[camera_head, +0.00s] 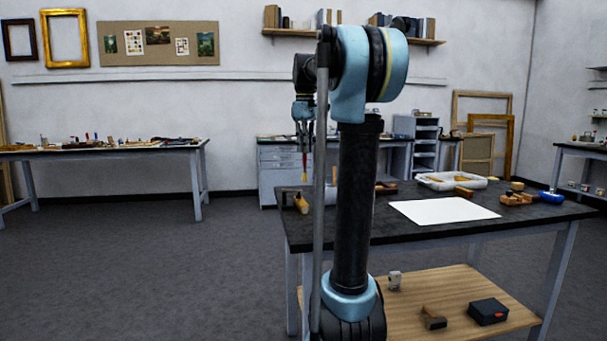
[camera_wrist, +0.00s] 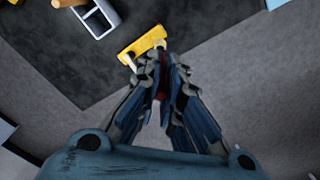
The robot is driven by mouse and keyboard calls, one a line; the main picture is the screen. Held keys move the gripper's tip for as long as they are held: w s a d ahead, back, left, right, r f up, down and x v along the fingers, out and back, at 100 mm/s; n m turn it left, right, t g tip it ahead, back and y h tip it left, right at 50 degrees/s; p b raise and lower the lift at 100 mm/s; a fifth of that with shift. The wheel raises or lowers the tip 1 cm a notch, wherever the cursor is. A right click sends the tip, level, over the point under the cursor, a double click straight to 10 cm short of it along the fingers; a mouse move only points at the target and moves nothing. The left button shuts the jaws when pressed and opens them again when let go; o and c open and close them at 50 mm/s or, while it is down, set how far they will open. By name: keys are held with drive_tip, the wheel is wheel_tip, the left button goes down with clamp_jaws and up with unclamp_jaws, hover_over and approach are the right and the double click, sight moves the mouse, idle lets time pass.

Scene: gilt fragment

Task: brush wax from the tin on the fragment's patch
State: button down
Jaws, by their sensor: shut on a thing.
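My gripper (camera_head: 303,112) hangs above the left end of the dark worktable and is shut on a thin brush (camera_head: 304,165), which points down with a red part and a pale yellowish tip. In the wrist view my gripper's fingers (camera_wrist: 162,65) are together, with a little red of the brush between them. A gilt fragment (camera_head: 300,203) lies near the table's left edge, below the brush. It also shows in the wrist view (camera_wrist: 139,44), just beyond the fingertips, with pale spots at its ends. I cannot tell whether the brush touches it. I cannot make out the wax tin for certain.
The worktable (camera_head: 400,236) holds a white sheet (camera_head: 443,211), a white tray (camera_head: 436,187) and wooden pieces (camera_head: 516,199) with a blue item (camera_head: 551,196). A pale grey frame-like object (camera_wrist: 100,18) is near the fragment. Small items lie on the lower shelf (camera_head: 455,280).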

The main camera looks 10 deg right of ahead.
sight(305, 173)
drive_tip(key=shift+f, duration=0.1)
drive_tip(key=shift+f, duration=4.4)
idle(3.2)
